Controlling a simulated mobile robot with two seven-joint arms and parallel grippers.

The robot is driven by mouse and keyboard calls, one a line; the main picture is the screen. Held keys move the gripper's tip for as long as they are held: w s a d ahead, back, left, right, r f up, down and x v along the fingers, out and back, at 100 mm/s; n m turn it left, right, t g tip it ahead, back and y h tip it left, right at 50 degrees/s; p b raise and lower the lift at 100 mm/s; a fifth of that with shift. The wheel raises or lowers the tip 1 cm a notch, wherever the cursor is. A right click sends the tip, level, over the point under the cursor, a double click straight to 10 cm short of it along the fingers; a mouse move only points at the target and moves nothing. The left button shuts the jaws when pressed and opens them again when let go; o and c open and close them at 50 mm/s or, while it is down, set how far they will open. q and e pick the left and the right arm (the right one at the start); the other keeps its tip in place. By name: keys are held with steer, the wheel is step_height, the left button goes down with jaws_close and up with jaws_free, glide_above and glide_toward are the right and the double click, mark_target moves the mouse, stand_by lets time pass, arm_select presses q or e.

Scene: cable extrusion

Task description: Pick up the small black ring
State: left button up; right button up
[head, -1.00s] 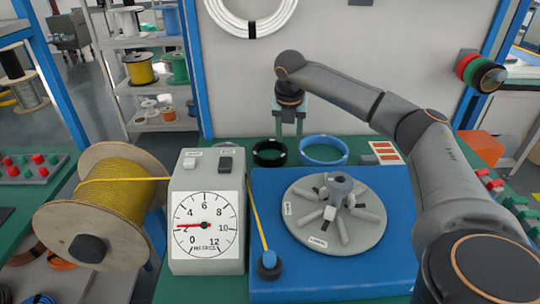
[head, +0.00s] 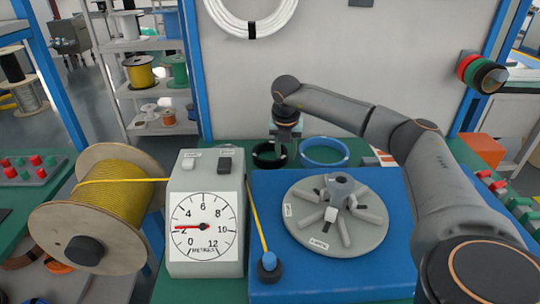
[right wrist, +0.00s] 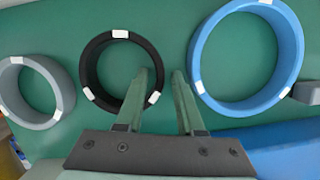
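The small black ring (head: 266,157) lies flat on the green table behind the blue board, with white tags on its rim. It also shows in the right wrist view (right wrist: 90,72). My right gripper (right wrist: 165,74) is open over its right side. One finger overlaps the ring's inner edge, and the other is outside, between the black ring and the blue ring (right wrist: 203,60). The ring's wall shows between the fingers; I cannot tell whether they touch it. In the head view my right gripper (head: 287,148) is low at the ring's right edge. My left gripper is not in view.
A grey ring (right wrist: 62,95) lies left of the black one. The blue board (head: 270,200) carries a grey turntable (head: 305,238) in front. A dial meter (head: 182,255) and a yellow cable spool (head: 65,200) stand to the left. A wall panel (head: 340,60) rises behind.

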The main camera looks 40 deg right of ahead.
jaws_close()
steer(key=shift+r, duration=0.2)
stand_by(0.4)
